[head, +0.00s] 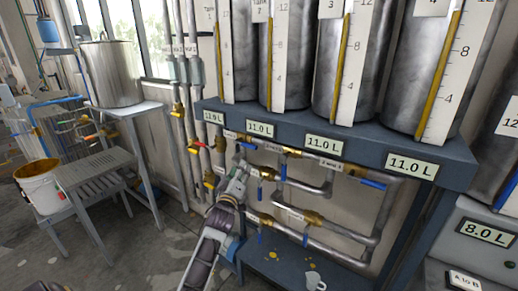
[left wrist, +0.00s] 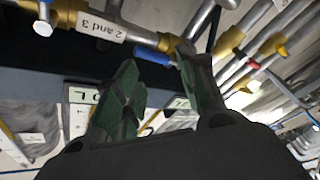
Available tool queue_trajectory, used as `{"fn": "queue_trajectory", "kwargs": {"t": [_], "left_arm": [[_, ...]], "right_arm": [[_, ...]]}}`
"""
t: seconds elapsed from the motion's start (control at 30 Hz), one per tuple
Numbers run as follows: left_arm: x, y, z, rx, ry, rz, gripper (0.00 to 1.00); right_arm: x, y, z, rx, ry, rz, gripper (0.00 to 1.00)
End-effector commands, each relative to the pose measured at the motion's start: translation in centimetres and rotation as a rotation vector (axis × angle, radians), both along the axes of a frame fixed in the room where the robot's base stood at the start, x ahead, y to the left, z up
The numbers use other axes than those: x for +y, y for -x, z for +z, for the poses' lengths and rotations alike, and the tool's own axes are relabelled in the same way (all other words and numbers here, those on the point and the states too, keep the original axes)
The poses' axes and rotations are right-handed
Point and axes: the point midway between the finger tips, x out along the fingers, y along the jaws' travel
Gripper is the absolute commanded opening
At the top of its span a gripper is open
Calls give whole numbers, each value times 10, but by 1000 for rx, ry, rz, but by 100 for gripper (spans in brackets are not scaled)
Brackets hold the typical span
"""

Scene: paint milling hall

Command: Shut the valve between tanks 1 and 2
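The valve between tanks 1 and 2 is a brass body with a blue lever (head: 248,146) on the upper pipe, below the tank bench. The lever lies roughly along the pipe. My left gripper (head: 241,172) is just below and in front of it. In the left wrist view, which is upside down, the blue lever (left wrist: 155,56) shows beyond the open fingers (left wrist: 158,75), near the gap between them. I cannot tell whether they touch it. The "2 and 3" label (left wrist: 100,27) is beside this valve. My right gripper is not in view.
Other blue levers hang nearby, such as the 2-and-3 lever (head: 283,172) and a lower one (head: 260,193). Wall pipes with red and yellow valves (head: 197,143) stand at left. The bench (head: 440,160) overhangs the pipes.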

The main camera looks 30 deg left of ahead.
Motion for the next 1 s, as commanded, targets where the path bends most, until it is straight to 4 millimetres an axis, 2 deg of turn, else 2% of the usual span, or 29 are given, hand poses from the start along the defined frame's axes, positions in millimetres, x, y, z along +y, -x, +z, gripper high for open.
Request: {"fn": "queue_trajectory", "kwargs": {"t": [0.07, 0.2, 0.7, 1.0], "left_arm": [[-1, 3, 11, -38, 63, -9, 40], [-1, 7, 21, -92, 186, -29, 40], [1, 7, 19, -234, 653, -105, 40], [1, 7, 18, -273, 776, -127, 40]], "right_arm": [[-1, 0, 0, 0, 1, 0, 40], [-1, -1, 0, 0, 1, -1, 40], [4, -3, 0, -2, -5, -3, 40], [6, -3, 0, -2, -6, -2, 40]]}}
